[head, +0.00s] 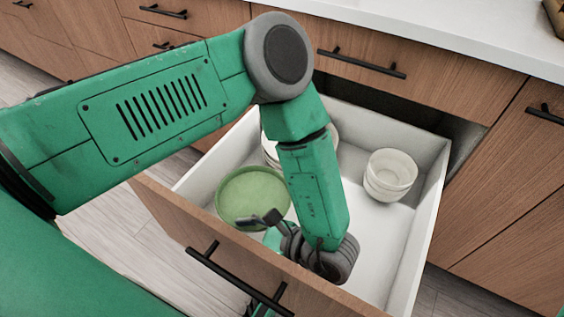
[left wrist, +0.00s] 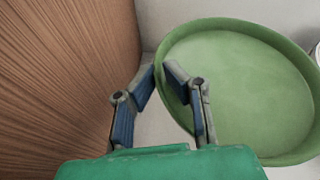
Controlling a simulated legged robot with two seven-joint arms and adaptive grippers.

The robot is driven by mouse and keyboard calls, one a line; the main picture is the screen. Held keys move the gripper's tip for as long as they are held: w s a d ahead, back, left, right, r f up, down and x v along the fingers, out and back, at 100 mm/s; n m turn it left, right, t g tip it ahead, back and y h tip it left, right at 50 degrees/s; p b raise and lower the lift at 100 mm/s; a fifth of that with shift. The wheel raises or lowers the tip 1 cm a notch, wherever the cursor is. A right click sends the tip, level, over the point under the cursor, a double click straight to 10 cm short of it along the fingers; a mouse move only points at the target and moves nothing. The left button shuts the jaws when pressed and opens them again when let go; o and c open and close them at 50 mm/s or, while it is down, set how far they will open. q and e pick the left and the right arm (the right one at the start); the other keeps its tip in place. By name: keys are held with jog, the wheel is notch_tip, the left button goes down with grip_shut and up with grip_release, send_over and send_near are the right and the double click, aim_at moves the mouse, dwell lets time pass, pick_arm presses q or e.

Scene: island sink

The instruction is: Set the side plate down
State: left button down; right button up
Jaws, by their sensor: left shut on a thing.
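The side plate is a round green plate (head: 252,197) with a raised rim, in the front left part of the open drawer. It fills the right half of the left wrist view (left wrist: 245,95). My left gripper (head: 262,220) reaches down into the drawer and is shut on the plate's near rim. In the left wrist view its fingertips (left wrist: 161,80) stand on either side of the rim. Whether the plate's underside touches the drawer floor, I cannot tell. My right gripper is not seen.
The white drawer (head: 428,195) stands open. A stack of white bowls (head: 390,175) is at its right, and white dishes (head: 271,147) sit behind the plate, partly hidden by my arm. The wooden drawer front (left wrist: 70,70) is close to the left fingers. A white countertop (head: 450,32) lies behind.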

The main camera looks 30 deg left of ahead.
pick_arm(q)
notch_tip(320, 180, down, 10)
jog(key=b, duration=0.4)
jog(key=shift+a+f+b, duration=0.1)
jog(key=shift+b, duration=0.2)
jog(key=c, duration=1.6)
grip_release()
jog(key=shift+c, duration=0.2)
jog(key=p+v, duration=0.1)
jog(key=v, duration=0.6)
jog(key=shift+d+r+p, duration=0.2)
jog(key=shift+d+p, duration=0.1)
jog(key=shift+p, duration=0.1)
